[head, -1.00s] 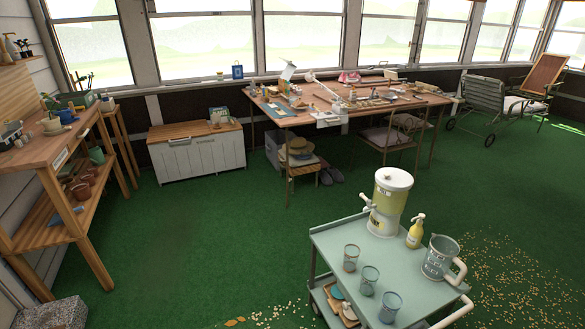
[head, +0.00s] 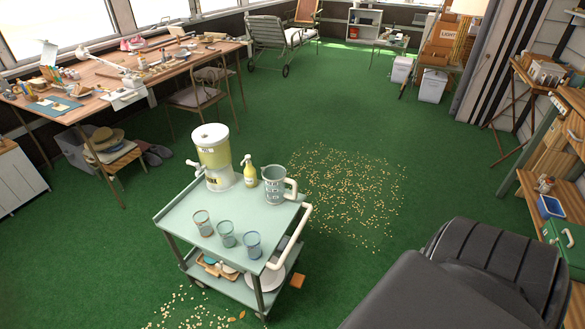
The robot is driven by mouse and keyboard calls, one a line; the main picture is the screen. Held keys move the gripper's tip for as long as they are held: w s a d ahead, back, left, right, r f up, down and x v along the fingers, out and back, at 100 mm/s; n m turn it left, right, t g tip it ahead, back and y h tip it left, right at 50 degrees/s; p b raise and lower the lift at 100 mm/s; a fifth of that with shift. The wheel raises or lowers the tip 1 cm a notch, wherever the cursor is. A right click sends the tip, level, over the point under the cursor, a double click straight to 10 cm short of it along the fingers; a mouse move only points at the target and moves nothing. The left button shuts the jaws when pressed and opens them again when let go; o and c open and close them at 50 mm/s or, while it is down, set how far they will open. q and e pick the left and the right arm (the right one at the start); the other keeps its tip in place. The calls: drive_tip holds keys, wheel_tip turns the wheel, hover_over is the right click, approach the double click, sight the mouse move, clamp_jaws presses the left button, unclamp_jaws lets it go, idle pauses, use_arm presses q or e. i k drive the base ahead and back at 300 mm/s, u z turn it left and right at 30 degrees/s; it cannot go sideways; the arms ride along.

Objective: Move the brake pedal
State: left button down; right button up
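A pale green serving cart (head: 180,216) stands on the green floor in the middle of the head view. A small orange-brown tab (head: 297,280) shows low at the cart's right corner, near the floor. It looks like a brake pedal, but it is too small to be sure, and I cannot tell whether it is up or down. The cart's wheels are mostly hidden. Neither of my grippers is in view. A large dark part at the lower right looks like mine.
The cart carries a drink dispenser (head: 212,157), a yellow spray bottle (head: 249,172), a pitcher (head: 274,187) and several glasses. Scattered seeds (head: 345,190) lie right of the cart. A long worktable (head: 85,92) stands behind left, wooden shelves (head: 560,200) at the right.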

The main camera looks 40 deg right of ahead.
sight(297, 280)
drive_tip(key=z, duration=1.45)
